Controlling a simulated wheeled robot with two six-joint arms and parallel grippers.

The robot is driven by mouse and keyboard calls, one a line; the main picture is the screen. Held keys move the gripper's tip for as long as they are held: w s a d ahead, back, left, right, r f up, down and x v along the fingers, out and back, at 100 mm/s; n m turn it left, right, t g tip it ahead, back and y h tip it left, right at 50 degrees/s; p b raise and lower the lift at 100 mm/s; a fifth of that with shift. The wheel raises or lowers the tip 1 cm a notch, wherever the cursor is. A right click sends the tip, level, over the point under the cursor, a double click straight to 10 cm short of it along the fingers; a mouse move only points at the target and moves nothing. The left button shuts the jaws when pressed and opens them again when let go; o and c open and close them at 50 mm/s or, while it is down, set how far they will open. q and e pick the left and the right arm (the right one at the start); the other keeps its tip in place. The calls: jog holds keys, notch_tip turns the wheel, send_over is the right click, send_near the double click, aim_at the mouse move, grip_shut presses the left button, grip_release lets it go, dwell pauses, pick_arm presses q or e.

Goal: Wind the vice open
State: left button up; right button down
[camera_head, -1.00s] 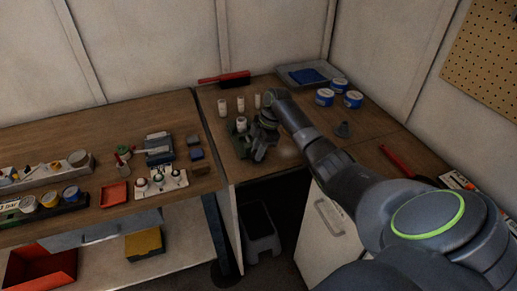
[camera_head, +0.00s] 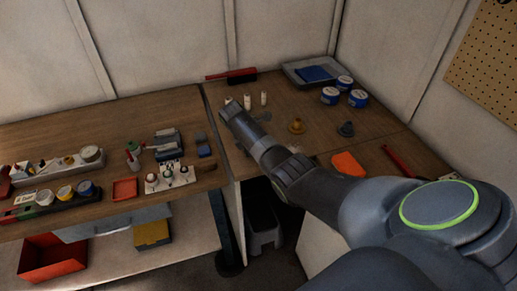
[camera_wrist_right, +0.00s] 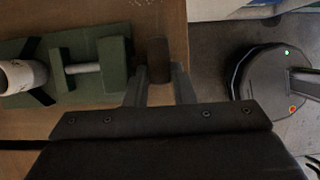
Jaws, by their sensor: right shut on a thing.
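The green vice (camera_wrist_right: 115,66) shows in the right wrist view on the brown bench top. A light screw rod (camera_wrist_right: 84,68) runs between two of its upright blocks. My left gripper is not in view.
Blue-labelled tubs (camera_head: 358,98) stand by a grey tray (camera_head: 293,73). The left bench (camera_head: 60,137) holds several small items.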

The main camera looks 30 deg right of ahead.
jog(key=shift+h, duration=0.3)
dwell(0.4)
jog(key=c, duration=1.5)
grip_release()
jog(key=shift+a, duration=0.1)
jog(key=p+v, duration=0.3)
jog(key=v, duration=1.4)
jog(key=shift+w+a, duration=0.15)
jog(key=shift+w, duration=0.1)
jog(key=shift+r, duration=0.1)
